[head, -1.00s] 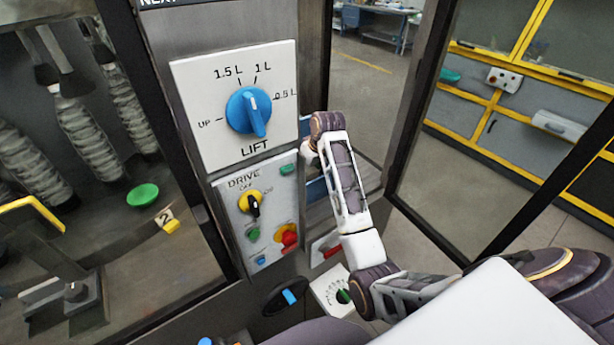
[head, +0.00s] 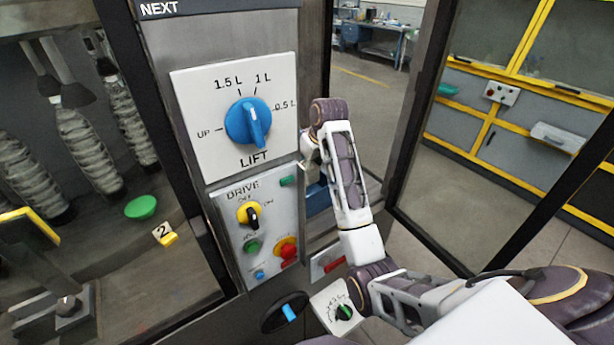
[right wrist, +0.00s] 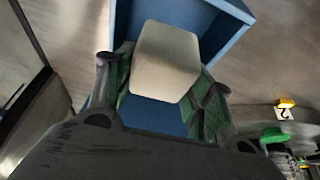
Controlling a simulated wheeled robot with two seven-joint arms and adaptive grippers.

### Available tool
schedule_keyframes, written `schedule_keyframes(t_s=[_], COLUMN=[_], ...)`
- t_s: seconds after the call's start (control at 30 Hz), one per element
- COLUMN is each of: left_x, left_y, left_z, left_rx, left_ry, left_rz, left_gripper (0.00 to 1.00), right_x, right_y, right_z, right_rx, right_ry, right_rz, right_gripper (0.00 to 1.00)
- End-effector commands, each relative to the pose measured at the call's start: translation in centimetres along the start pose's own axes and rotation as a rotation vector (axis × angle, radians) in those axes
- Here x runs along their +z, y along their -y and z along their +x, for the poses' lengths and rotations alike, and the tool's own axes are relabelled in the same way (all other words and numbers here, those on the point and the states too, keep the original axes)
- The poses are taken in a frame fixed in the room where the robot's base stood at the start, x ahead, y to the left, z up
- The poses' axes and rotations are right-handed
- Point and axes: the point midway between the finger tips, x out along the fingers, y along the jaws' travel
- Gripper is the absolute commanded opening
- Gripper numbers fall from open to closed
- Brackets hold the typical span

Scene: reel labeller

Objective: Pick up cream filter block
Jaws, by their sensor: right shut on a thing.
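The cream filter block (right wrist: 166,60) is a pale block with rounded edges in the right wrist view. My right gripper (right wrist: 163,90) is shut on it, with one green-padded finger on each side. The block is over or inside a blue open bin (right wrist: 232,8); I cannot tell whether it touches the bin floor. A little of the blue bin (head: 318,199) shows beside the arm. My left gripper is not in view.
The lift dial plate (head: 196,95) and the drive panel (head: 283,208) stand just left of my right arm. A dark door frame (head: 408,130) rises to its right.

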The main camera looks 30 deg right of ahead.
Motion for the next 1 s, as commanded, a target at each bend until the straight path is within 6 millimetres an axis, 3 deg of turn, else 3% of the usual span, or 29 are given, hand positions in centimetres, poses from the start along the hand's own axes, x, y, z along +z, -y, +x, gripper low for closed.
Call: schedule_keyframes(t_s=[0.3,1.0], left_x=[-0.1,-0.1], left_y=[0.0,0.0], left_z=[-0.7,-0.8], left_rx=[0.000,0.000], left_ry=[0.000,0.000], left_rz=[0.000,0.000], left_gripper=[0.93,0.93], right_x=[-1.2,-1.3], right_y=[0.0,0.0], right_z=[-2.9,-3.1], right_rx=[0.001,0.001], right_ry=[-0.001,0.000], right_rz=[0.000,0.001], right_gripper=[0.30,0.30])
